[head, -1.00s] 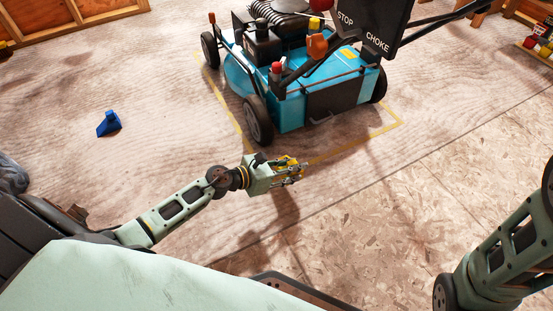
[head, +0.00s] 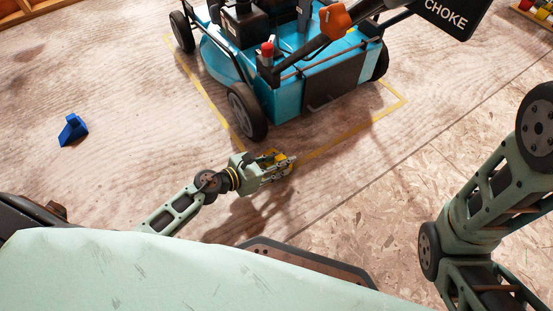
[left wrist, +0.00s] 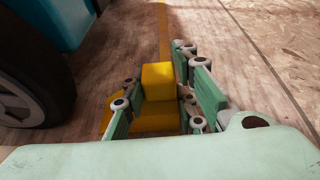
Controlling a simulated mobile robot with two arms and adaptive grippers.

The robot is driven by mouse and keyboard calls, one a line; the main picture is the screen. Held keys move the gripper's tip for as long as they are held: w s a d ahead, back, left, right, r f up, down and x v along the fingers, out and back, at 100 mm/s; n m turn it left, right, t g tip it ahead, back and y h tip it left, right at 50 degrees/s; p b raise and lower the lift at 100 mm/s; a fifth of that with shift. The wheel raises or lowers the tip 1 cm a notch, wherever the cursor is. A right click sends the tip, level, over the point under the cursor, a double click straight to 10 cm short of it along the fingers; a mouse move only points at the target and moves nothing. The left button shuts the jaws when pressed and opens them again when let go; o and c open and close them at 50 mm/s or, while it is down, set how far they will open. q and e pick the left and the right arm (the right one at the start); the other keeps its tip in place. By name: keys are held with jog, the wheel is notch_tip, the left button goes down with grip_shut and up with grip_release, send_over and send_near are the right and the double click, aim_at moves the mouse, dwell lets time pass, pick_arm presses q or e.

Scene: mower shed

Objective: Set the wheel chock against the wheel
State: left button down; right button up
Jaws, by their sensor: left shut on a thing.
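My left gripper (head: 276,166) is shut on a yellow wheel chock (head: 270,155). In the left wrist view the chock (left wrist: 158,85) shows as a yellow block with a lower step, between the finger pads (left wrist: 160,104). The mower's near wheel (head: 247,112) is black with a grey hub and stands just beyond the gripper; it also fills the left side of the left wrist view (left wrist: 28,75). A gap of floor shows between chock and wheel. Whether the chock touches the floor I cannot tell. My right arm is at the right; its gripper is out of view.
The teal mower (head: 290,95) stands inside a yellow tape outline (head: 345,137). A blue chock-like block (head: 72,130) lies on the floor at left. Shelf items (head: 535,10) show at top right. The floor between the blue block and the mower is clear.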

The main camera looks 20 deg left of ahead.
pick_arm(q)
jog(key=shift+f, duration=0.1)
jog(key=c, duration=1.4)
grip_release()
jog(key=shift+s, duration=0.1)
jog(key=shift+r, duration=0.2)
jog(key=v, duration=1.2)
jog(key=shift+p, duration=0.3)
jog(key=shift+d, duration=0.1)
